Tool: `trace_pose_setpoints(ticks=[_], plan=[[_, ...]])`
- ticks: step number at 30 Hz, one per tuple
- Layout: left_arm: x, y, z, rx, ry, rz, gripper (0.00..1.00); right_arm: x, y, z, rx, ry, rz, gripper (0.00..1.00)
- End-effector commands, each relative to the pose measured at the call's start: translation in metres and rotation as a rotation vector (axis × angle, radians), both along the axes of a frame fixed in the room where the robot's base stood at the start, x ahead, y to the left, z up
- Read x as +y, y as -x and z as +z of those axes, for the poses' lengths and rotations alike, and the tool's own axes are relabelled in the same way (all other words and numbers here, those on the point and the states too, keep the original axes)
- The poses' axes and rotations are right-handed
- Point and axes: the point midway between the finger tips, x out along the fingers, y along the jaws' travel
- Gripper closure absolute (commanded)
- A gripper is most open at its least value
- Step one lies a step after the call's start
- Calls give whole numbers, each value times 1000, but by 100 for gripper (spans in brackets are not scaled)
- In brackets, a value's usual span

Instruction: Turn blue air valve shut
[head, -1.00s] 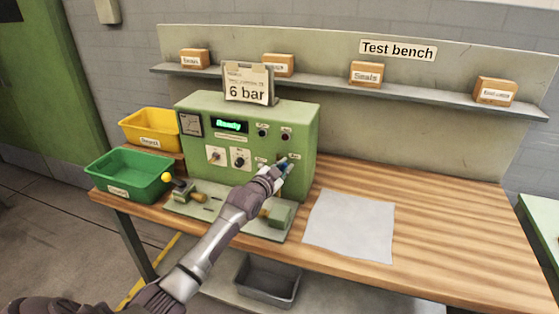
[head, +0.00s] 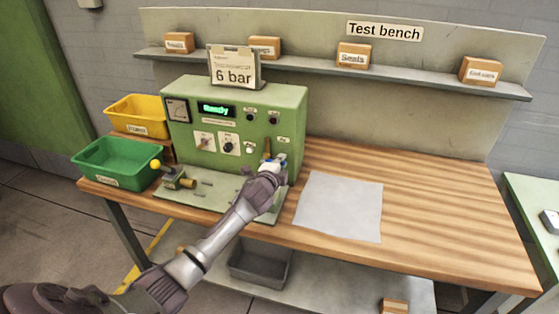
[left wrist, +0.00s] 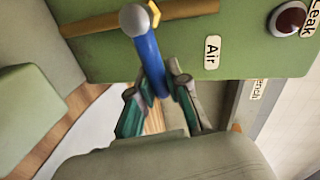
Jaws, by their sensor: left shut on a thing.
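The blue air valve lever (left wrist: 148,62) shows in the left wrist view, with a silver pivot at its top end. My left gripper (left wrist: 158,95) is shut on the lever's far end, one finger on each side. In the head view my left gripper (head: 272,168) is at the lower right of the green test machine's front (head: 290,110). My right gripper is in neither view.
The machine's display (head: 216,109) reads "Ready". A fixture with a yellow knob (head: 156,164) stands left of my gripper. Green (head: 112,175) and yellow (head: 135,128) bins are at the left. A pale sheet (head: 340,208) lies right; the bench (head: 430,215) beyond is clear.

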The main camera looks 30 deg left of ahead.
Motion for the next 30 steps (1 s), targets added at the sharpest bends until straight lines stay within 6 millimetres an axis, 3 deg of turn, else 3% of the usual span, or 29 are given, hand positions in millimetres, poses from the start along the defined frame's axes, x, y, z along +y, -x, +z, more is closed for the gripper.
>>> trace_pose_setpoints(ticks=[9, 26, 27, 30], plan=[[-1, 0, -8, 31, -119, 0, 100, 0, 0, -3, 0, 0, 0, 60], [-1, 0, -10, 38, -144, 0, 100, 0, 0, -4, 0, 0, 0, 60], [-1, 0, -10, 38, -144, 0, 78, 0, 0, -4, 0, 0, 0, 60], [-1, 0, -10, 37, -143, 0, 61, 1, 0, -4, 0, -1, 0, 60]])
